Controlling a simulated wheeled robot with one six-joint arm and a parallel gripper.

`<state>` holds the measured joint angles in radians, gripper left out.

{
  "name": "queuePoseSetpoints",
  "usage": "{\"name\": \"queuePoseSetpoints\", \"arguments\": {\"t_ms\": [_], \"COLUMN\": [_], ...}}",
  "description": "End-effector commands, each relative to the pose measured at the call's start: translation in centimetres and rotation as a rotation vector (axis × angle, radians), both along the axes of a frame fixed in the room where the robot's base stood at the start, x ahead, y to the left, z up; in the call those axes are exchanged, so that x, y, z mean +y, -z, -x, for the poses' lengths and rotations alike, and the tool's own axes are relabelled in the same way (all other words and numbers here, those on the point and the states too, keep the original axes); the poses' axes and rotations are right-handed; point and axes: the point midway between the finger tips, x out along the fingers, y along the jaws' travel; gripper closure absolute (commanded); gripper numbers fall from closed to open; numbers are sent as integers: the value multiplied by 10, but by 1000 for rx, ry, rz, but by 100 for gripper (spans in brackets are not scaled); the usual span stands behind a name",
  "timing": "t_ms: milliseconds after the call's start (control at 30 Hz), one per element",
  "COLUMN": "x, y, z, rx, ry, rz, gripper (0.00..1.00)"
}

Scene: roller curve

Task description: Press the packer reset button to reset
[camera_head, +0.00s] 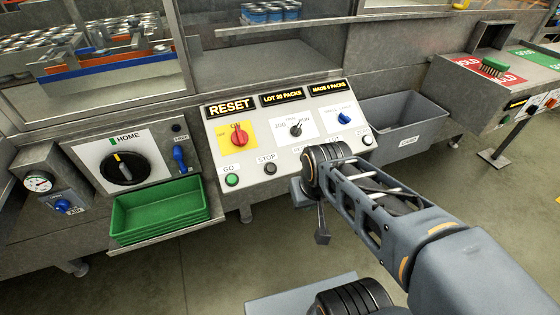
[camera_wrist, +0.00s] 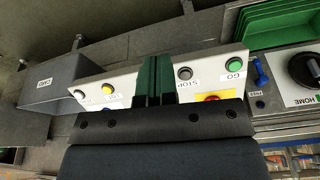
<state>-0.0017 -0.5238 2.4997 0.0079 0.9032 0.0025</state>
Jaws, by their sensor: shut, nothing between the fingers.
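The packer's sloped white control panel (camera_head: 222,128) carries a lit display (camera_head: 231,106) reading RESET. Along its front edge are a green GO button (camera_head: 232,180), a dark STOP button (camera_head: 271,169) and a white button (camera_head: 367,140) at the right end. A label starting "RE" shows beside my wrist, but the button there is hidden by my arm. In the wrist view my gripper (camera_wrist: 156,62) has its green fingers shut and empty, over the panel's edge between the STOP button (camera_wrist: 185,73) and a yellow button (camera_wrist: 107,89). Whether they touch anything cannot be told.
A green tray (camera_head: 160,210) is at left. A grey CARD bin (camera_head: 405,125) is at right. Floor is open in front.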

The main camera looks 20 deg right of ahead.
Motion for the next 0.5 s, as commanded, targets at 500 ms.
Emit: {"name": "queuePoseSetpoints", "arguments": {"t_ms": [500], "x": [4], "y": [5], "z": [-4], "rx": [29], "ry": [46], "rz": [-62], "gripper": [100]}}
